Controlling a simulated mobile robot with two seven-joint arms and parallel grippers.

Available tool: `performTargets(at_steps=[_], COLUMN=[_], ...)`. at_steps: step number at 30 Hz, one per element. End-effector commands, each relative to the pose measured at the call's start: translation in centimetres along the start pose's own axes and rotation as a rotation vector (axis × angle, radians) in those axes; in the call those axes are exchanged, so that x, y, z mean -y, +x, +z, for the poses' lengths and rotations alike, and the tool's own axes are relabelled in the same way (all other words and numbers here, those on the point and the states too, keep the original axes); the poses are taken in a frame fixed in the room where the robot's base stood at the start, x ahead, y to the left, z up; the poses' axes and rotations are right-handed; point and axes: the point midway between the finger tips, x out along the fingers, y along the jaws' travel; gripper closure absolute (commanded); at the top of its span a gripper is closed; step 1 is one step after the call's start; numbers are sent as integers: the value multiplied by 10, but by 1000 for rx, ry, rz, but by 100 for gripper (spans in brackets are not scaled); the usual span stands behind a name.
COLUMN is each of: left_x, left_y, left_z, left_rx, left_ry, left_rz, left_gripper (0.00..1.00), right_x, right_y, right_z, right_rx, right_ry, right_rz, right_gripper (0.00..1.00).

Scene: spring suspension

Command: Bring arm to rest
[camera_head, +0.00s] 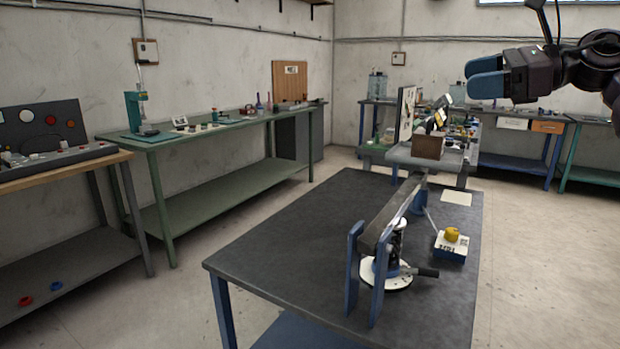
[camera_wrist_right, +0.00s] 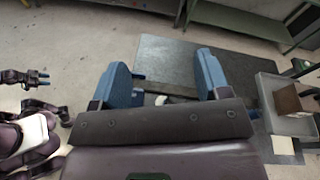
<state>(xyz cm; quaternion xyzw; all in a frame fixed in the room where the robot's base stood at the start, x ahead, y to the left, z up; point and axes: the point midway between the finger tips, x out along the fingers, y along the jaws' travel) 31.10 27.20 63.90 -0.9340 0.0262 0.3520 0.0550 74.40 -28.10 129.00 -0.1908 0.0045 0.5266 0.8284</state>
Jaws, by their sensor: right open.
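My right gripper (camera_head: 468,77) is raised at the top right of the head view, high above the dark table (camera_head: 300,235). Its two blue fingers are apart with nothing between them; the right wrist view (camera_wrist_right: 162,62) also shows this. A small dark gripper with bluish tips, my left one (camera_wrist_right: 42,78), shows at the left edge of the wrist view; its opening is too small to judge. On the table, a long grey beam (camera_head: 390,213) lies between blue uprights (camera_head: 353,265), above a round white-based device (camera_head: 386,275). No gripper touches it.
A blue-and-white box with a yellow knob (camera_head: 451,246) and a pale sheet (camera_head: 457,198) are on the table. Its left part is bare. Behind stands a grey cart (camera_head: 400,155) with a brown box. A green bench (camera_head: 220,140) lines the left wall.

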Motion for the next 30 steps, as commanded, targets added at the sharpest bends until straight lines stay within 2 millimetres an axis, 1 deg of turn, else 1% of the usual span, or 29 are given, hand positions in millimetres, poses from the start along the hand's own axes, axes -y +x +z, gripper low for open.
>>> performTargets(at_steps=[1,3,5,6,8,9,11,12,14,15,17,20,24,26,27,29,30], left_x=[0,0,1,1,1,1,1,2,2,2,2,3,3,4,4,4,4], left_y=[-1,-2,-3,-4,-5,-6,-7,-8,-9,-10,-12,-14,-17,-18,-19,-21,-22], left_z=[-3,-5,-6,-8,-10,-11,-12,-14,-16,-17,-19,-23,-27,-29,-31,-33,-34], left_rx=[-6,-9,-13,-15,-19,-21,-25,-27,-31,-33,-37,-43,-50,-53,-55,-58,-60], left_ry=[-1,-1,-2,-2,-3,-4,-4,-5,-5,-6,-6,-7,-9,-10,-10,-11,-11], left_rz=[-1,-2,-3,-3,-4,-5,-5,-6,-7,-7,-8,-9,-11,-12,-13,-13,-14], left_gripper=[57,57,57,57,57,57,57,57,57,57,57,57,57,57,57,57,57], right_x=[-7,-14,-20,-24,-29,-33,-39,-43,-50,-55,-64,-81,-112,-127,-138,-156,-169], right_y=[13,29,41,48,56,61,66,69,73,74,76,77,75,73,71,68,66], right_z=[3,3,-2,-6,-17,-26,-41,-52,-71,-84,-104,-140,-191,-213,-227,-248,-261], right_rx=[85,200,296,358,444,496,567,611,672,711,766,850,958,1001,1029,1070,1096], right_ry=[112,288,453,569,747,860,1027,1136,1292,1394,1542,1777,2076,2195,2273,2380,2448], right_rz=[-3,-7,-7,-6,-4,-4,-4,-7,-13,-18,-29,-55,-108,-138,-157,-190,-214], right_gripper=[31,31,31,31,31,31,31,31,31,31,31,31,31,31,31,31,31])
